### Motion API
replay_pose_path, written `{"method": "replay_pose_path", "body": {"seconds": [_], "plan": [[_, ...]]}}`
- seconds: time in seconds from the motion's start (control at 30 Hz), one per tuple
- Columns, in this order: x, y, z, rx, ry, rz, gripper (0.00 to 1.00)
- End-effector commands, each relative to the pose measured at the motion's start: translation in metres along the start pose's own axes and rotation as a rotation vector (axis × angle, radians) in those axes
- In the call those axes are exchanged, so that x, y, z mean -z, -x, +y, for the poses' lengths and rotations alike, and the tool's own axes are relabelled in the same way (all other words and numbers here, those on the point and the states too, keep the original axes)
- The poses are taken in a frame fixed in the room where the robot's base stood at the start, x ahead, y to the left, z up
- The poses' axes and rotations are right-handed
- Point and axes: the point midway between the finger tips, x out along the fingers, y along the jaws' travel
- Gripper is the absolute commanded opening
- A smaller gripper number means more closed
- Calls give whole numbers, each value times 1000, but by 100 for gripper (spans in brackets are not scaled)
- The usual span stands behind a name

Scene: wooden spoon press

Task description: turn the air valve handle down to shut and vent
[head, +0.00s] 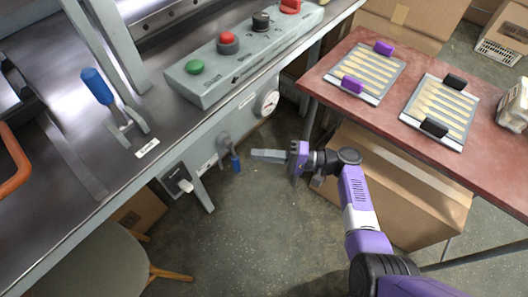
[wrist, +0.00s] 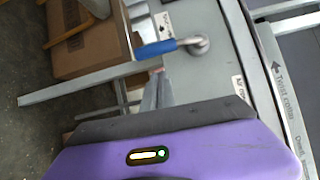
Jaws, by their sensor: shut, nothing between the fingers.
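The air valve (head: 224,141) is on the front panel of the press bench. Its blue handle (head: 236,164) hangs downward from the metal pivot. In the wrist view the blue handle (wrist: 155,50) points left, toward the floor side, from the round pivot (wrist: 197,44). My gripper (head: 257,155) is to the right of the handle in the head view, with a small gap between. Its grey fingers are together and empty. They also show as a narrow grey wedge in the wrist view (wrist: 157,88), apart from the handle.
A gauge (head: 268,103) and a switch box (head: 179,183) are on the same bench front. A bench leg (head: 203,192) stands left of the valve. A blue lever (head: 97,86) and the button box (head: 240,55) are on top. A red table (head: 390,120) with trays stands right.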

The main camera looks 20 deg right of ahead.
Motion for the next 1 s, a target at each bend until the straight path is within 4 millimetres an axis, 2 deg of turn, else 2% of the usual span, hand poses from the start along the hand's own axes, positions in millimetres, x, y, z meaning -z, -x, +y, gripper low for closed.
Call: {"method": "replay_pose_path", "body": {"seconds": [0.03,0.43,0.6,1.0], "plan": [[2,1,2,0,0,0,0],[2,72,-2,0,0,4,0],[2,92,-2,0,-1,1,0],[1,100,-3,0,-1,-1,0]]}}
